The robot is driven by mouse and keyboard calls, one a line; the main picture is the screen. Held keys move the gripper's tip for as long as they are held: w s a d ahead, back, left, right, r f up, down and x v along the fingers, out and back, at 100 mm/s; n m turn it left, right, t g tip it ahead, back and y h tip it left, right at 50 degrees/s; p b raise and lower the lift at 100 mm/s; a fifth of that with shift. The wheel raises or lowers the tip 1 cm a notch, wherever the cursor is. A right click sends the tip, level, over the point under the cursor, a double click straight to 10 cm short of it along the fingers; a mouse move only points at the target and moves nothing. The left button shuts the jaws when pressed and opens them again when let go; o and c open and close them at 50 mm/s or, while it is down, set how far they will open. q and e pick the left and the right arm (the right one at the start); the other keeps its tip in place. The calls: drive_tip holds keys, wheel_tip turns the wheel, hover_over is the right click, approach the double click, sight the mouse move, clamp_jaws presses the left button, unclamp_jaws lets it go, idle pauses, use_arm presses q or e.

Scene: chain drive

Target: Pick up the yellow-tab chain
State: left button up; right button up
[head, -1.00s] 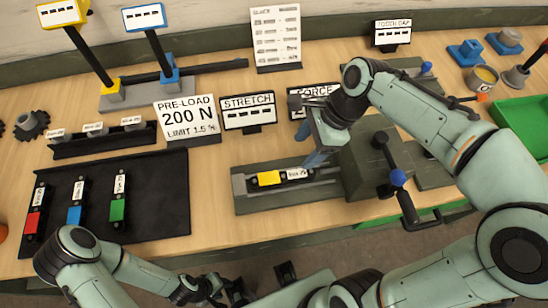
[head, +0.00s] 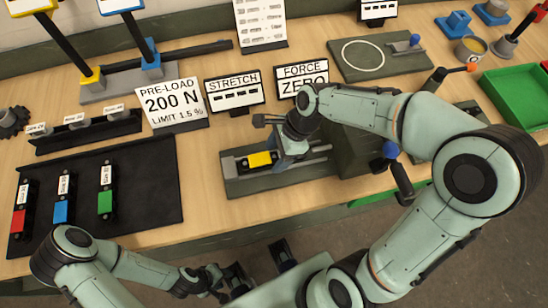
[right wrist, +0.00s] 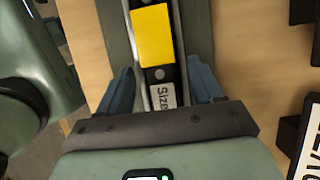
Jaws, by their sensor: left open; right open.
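The yellow-tab chain (head: 259,160) lies in the channel of the grey-green stretch fixture (head: 240,187). Its yellow tab and the start of a "Size" label show in the right wrist view (right wrist: 153,38). My right gripper (head: 288,158) is open above the chain's right part, and its body hides that part in the head view. In the right wrist view its blue fingers (right wrist: 162,86) stand one on each side of the labelled part, apart from it. My left gripper (head: 262,266) is open and empty below the table's front edge.
A black mat (head: 140,205) at left holds red-, blue- and green-tab chains. Signs (head: 172,102) stand behind the fixture, close to my right gripper. A crank handle (head: 402,180) is right of the fixture, and a green tray (head: 515,100) is at far right.

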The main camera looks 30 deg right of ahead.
clamp_jaws()
idle(0.3)
